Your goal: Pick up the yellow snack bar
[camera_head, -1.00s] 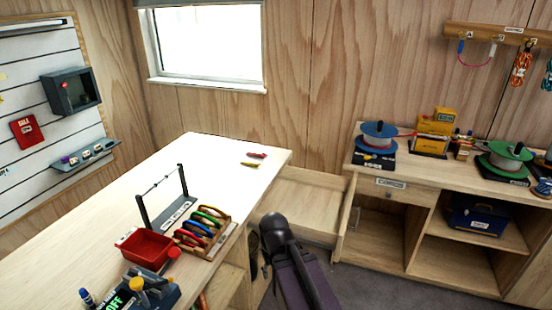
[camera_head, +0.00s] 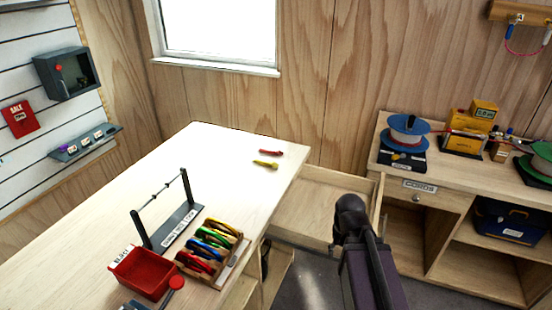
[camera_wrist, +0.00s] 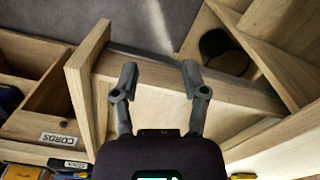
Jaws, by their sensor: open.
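A small yellow item (camera_head: 265,164), which looks like the yellow snack bar, lies on the pale wooden table (camera_head: 240,190) near its far right corner. It is too small to make out in detail. A similar red item (camera_head: 271,152) lies just behind it. My gripper is open and empty in the wrist view (camera_wrist: 159,73), its two fingers apart above an open drawer and wooden cabinet parts. In the head view my dark arm stands right of the table, apart from the yellow item; the fingertips cannot be made out there.
An open drawer (camera_head: 322,205) juts beside the table's right edge. A red bin (camera_head: 143,274), a rack of coloured carabiners (camera_head: 213,250) and a dark stand (camera_head: 170,232) occupy the near table. Spools stand on the right cabinet (camera_head: 405,138).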

